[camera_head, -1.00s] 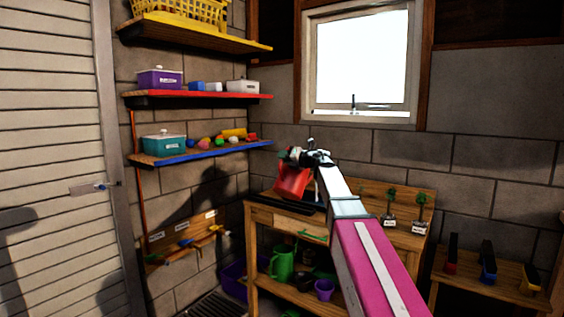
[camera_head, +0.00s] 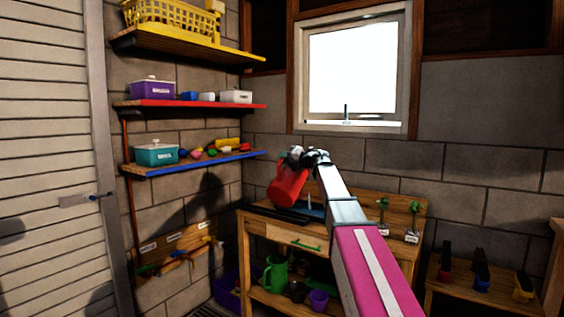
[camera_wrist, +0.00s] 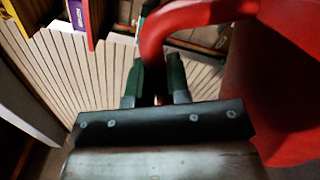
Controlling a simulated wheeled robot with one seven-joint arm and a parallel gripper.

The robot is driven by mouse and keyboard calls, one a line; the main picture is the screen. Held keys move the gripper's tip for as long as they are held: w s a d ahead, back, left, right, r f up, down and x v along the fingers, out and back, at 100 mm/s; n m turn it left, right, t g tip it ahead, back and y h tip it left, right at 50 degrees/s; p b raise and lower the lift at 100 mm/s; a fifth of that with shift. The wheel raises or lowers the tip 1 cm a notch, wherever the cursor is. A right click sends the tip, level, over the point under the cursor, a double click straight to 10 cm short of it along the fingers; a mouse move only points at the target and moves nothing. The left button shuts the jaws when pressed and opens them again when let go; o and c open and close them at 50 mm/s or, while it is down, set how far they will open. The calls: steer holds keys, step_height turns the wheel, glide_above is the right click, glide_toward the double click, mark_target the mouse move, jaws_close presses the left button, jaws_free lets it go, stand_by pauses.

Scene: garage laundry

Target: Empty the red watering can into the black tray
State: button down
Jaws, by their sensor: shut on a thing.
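The red watering can (camera_head: 288,187) is in the air above the wooden bench in the head view, tilted. My gripper (camera_head: 297,155) is at its top; the arm hides part of that area. In the wrist view my gripper (camera_wrist: 157,92) is shut on the can's curved red handle, and the red body of the can (camera_wrist: 285,90) fills the right side. The black tray (camera_head: 281,215) lies on the bench top beneath the can, partly hidden by the can and my arm. I cannot see any water.
Small potted plants (camera_head: 383,212) stand on the bench to the right of my arm. A green can (camera_head: 275,273) and a purple pot (camera_head: 318,300) sit on the lower shelf. Wall shelves (camera_head: 190,165) with boxes are at the left. A low stand (camera_head: 480,293) is at the right.

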steer(key=shift+w+d+r+m, duration=0.3)
steer(key=shift+w+d, duration=0.05)
steer(key=shift+w, duration=0.15)
steer(key=shift+m, duration=0.9)
steer(key=shift+w+d+r, duration=0.6)
steer(key=shift+w+r, duration=0.2)
steer(key=shift+w+d+r, duration=0.55)
steer(key=shift+w+r, duration=0.2)
